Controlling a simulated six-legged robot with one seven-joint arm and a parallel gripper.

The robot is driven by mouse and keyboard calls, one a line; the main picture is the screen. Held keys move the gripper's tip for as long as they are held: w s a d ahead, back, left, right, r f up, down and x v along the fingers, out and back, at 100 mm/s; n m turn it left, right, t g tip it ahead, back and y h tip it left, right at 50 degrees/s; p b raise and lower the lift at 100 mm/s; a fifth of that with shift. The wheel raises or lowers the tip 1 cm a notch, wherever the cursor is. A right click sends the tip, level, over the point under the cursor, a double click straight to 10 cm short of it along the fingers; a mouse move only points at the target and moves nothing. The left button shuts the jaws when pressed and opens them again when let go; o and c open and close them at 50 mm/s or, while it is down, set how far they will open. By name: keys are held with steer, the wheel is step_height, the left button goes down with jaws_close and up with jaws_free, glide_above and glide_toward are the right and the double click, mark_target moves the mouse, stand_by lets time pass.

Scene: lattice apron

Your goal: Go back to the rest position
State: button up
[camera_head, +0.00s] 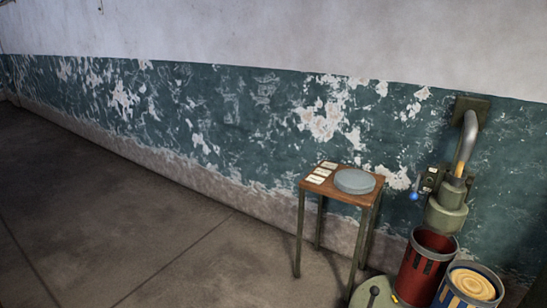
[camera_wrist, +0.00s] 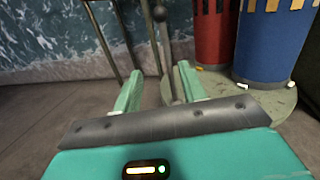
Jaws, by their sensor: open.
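My gripper (camera_wrist: 160,88) shows in the wrist view with its two green fingers apart and nothing between them. Beyond the fingers is a thin upright lever with a ball on top (camera_wrist: 159,14), which appears to rise from a round pale green base plate (camera_wrist: 255,103). I cannot tell the exact gap between the fingers and the lever. My gripper is not in the head view.
A red bin (camera_head: 420,275) and a blue bin (camera_head: 470,288) with a round wooden-looking top stand at lower right. A small table (camera_head: 330,187) holds a grey disc (camera_head: 354,181) and white cards. A pipe fixture (camera_head: 447,205) hangs on the wall. The floor at left is clear.

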steer(key=w+a+r+n+t+y, duration=0.1)
steer(key=w+a+r+n+y, duration=0.15)
steer(key=r+n+y, duration=0.35)
steer(key=w+a+r+n+t+y, duration=0.1)
steer(key=w+a+r+n+y, duration=0.1)
steer(key=w+r+n+y, duration=0.5)
steer(key=s+a+r+n+g+y, duration=0.35)
steer(key=a+r+n+g, duration=0.3)
steer(key=r, duration=0.25)
steer(key=s+a+r+n+g+y, duration=0.3)
steer(key=a+r+n+g+y, duration=0.3)
steer(key=r, duration=0.3)
steer(key=s+a+r+n+g+h, duration=0.3)
steer(key=s+r+n+g+h, duration=0.5)
steer(key=s+r, duration=0.4)
steer(key=s+d+r+n+t+h, duration=0.2)
steer(key=s+r+n+t+h, duration=0.1)
steer(key=r, duration=0.4)
steer(key=s+d+r+n+t+h, duration=0.1)
steer(key=s+r+n+t+h, duration=0.2)
steer(key=s+r+h, duration=0.2)
steer(key=s+r, duration=0.3)
steer(key=shift+d+r, duration=0.15)
steer(key=shift+d, duration=0.2)
